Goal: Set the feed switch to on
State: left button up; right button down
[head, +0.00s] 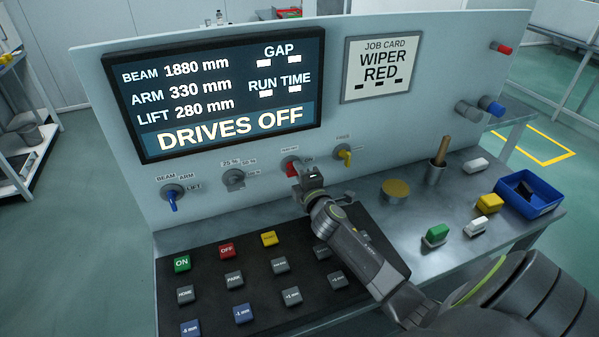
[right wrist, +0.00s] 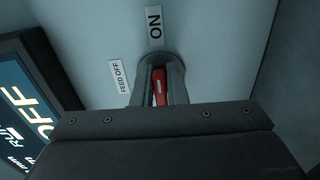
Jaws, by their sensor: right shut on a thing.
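The feed switch (head: 290,163) is a red handle on a round dark base, low on the upright panel. In the right wrist view the red handle (right wrist: 160,87) with a white mark sits between the two fingers. My right gripper (head: 298,179) is shut on this handle. The FEED OFF label (right wrist: 120,76) is left of the base and the ON label (right wrist: 155,25) is above it in the wrist view. The handle lies roughly upright in that view, in line with the ON label; its exact setting is partly hidden by the fingers. My left gripper is out of view.
A blue-handled switch (head: 172,197), a grey knob (head: 233,178) and a yellow-handled switch (head: 344,155) flank it. The screen (head: 215,88) reads DRIVES OFF. Push buttons sit on the black keypad (head: 210,262) below. A blue bin (head: 530,194) and loose blocks lie right.

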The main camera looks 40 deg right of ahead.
jog(key=c, duration=1.5)
grip_release()
jog(key=b+v, duration=0.1)
jog(key=v, duration=1.6)
jog(key=shift+s+a, duration=0.2)
